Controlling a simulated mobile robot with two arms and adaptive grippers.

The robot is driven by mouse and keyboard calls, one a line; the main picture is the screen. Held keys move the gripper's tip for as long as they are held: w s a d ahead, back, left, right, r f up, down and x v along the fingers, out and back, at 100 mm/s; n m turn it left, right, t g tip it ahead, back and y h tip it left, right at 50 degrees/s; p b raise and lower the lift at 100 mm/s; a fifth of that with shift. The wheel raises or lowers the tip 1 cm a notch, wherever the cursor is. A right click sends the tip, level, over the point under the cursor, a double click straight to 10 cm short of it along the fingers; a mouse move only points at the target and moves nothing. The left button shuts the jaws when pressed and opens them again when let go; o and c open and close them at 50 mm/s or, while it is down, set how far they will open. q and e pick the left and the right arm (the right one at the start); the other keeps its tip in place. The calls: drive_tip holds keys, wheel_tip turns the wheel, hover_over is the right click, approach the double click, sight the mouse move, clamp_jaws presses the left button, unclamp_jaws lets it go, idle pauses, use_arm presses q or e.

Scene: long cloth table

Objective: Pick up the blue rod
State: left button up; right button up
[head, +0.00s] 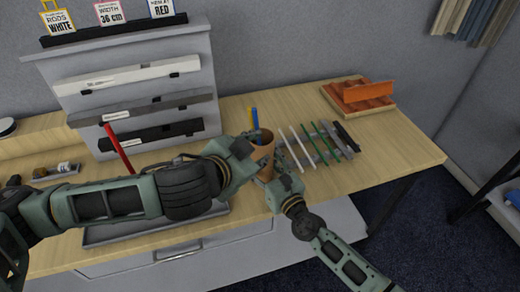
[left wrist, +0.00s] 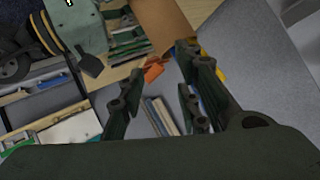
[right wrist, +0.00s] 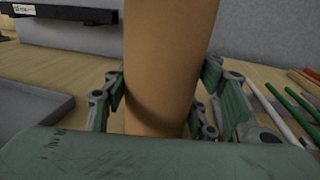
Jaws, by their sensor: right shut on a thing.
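The blue rod (head: 255,118) stands in a tan cup (head: 264,151), its upper end above the rim beside a yellow rod (head: 250,114). My right gripper (right wrist: 165,105) is shut around the cup, which fills the space between its fingers in the right wrist view. My left gripper (head: 250,143) is at the cup's upper left side. In the left wrist view its fingers (left wrist: 160,95) are apart, with nothing clearly gripped between them. Bits of blue and yellow show there by the right finger, mostly hidden by it.
White and green rods (head: 314,144) lie on a grey rack right of the cup. An orange holder (head: 358,96) stands at the back right. A grey tray (head: 105,236) lies under my left arm.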

use_arm(q)
drive_tip(key=d+m+t, duration=0.1)
drive_tip(key=d+m, duration=0.1)
drive_tip(key=m, duration=0.2)
drive_tip(key=m+t+y, duration=0.6)
drive_tip(key=m, duration=1.3)
approach(256, 127)
drive_tip(key=shift+m, duration=0.4)
drive_tip(key=w, duration=1)
drive_tip(key=shift+w+a+f, duration=0.1)
drive_tip(key=shift+w+a, duration=0.05)
drive_tip(key=shift+w, duration=0.25)
drive_tip(key=shift+s, duration=0.1)
clamp_jaws()
